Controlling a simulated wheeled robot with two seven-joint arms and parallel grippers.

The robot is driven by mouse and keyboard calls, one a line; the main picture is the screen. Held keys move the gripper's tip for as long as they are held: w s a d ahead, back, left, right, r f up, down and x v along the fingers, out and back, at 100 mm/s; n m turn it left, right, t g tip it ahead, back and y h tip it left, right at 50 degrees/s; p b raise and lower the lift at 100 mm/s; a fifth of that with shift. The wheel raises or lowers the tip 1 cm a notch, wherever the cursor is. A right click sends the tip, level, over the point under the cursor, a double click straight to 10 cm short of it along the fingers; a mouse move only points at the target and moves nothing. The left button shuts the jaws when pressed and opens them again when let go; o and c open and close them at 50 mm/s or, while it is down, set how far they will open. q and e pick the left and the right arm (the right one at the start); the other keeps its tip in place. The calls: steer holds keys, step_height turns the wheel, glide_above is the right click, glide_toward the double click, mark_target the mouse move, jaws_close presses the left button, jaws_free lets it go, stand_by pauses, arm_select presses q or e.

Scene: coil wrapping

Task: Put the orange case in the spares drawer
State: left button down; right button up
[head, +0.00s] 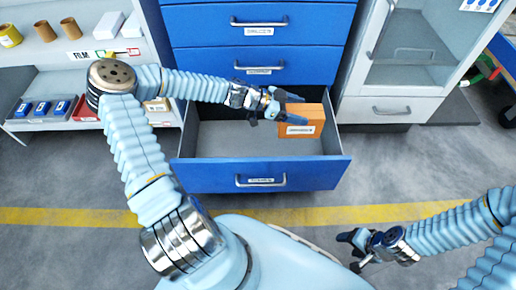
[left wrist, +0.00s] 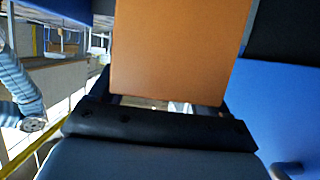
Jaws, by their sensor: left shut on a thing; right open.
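The orange case (head: 302,121) is a box with a white label on its front. My left gripper (head: 288,115) is shut on it, and the case is over the right part of the open bottom drawer (head: 225,180) of the blue cabinet. I cannot tell whether the case touches the drawer floor. The left wrist view shows the orange case (left wrist: 180,50) large, between the fingers. The drawer front has a label too small to read surely. My right gripper (head: 352,250) is open and empty, low at the right, away from the drawer.
The drawer's left part is empty. Closed blue drawers (head: 255,72) stand above it. A shelf (head: 60,85) with blue boxes and rolls is at the left, and a grey glass-door cabinet (head: 400,105) is at the right. The floor with a yellow line (head: 60,217) is clear.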

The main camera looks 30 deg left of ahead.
arm_select(q)
steer(key=s+a+f+b, duration=0.1)
steer(key=s+a+f, duration=0.2)
steer(key=a+f, duration=1)
steer(key=shift+a, duration=0.15)
arm_select(e)
step_height(320, 180, down, 2)
steer(key=shift+w+a+f, duration=0.1)
steer(key=shift+f, duration=0.15)
arm_select(q)
steer(key=shift+s+b, duration=0.1)
steer(key=shift+b, duration=0.2)
steer(key=shift+f+b, duration=0.7)
arm_select(e)
steer(key=shift+f, duration=0.75)
arm_select(q)
jaws_free()
steer(key=shift+r, duration=0.15)
arm_select(e)
steer(key=shift+r, duration=0.2)
